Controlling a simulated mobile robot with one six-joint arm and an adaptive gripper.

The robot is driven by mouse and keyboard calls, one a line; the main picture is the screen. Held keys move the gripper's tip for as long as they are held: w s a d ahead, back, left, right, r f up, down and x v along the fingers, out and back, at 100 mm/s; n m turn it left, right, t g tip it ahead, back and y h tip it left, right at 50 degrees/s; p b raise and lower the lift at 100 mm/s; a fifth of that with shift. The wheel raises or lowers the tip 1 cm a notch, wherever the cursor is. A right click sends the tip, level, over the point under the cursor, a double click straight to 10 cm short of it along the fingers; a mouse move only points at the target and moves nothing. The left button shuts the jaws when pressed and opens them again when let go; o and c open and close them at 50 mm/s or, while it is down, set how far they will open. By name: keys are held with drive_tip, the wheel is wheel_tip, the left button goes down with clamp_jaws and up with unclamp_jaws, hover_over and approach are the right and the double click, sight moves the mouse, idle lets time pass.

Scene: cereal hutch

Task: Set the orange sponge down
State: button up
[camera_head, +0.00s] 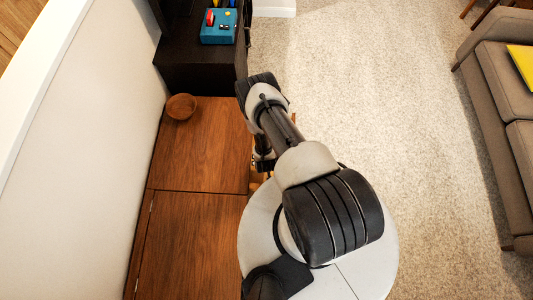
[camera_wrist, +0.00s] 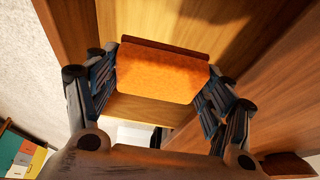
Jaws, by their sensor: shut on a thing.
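The orange sponge (camera_wrist: 160,72) is in the wrist view, held between the two dark ribbed fingers of my gripper (camera_wrist: 163,78). The fingers press on its left and right ends. Wooden panels stand close behind and around it. I cannot tell whether the sponge touches the wood. In the head view my arm reaches over the right edge of the wooden hutch (camera_head: 203,150). There the arm hides most of my gripper, and the sponge cannot be made out.
A round wooden bowl (camera_head: 181,107) stands on the hutch top near the wall. A dark cabinet (camera_head: 190,75) with a teal box (camera_head: 219,30) stands beyond. The carpet (camera_head: 370,110) is clear up to the sofa (camera_head: 495,130) at right.

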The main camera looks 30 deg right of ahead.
wheel_tip(320, 180, down, 10)
drive_tip(key=b, duration=0.4)
drive_tip(key=shift+f, duration=0.2)
drive_tip(key=shift+f, duration=0.2)
drive_tip(key=o, duration=0.8)
drive_tip(key=shift+c, duration=0.2)
drive_tip(key=shift+r, duration=0.1)
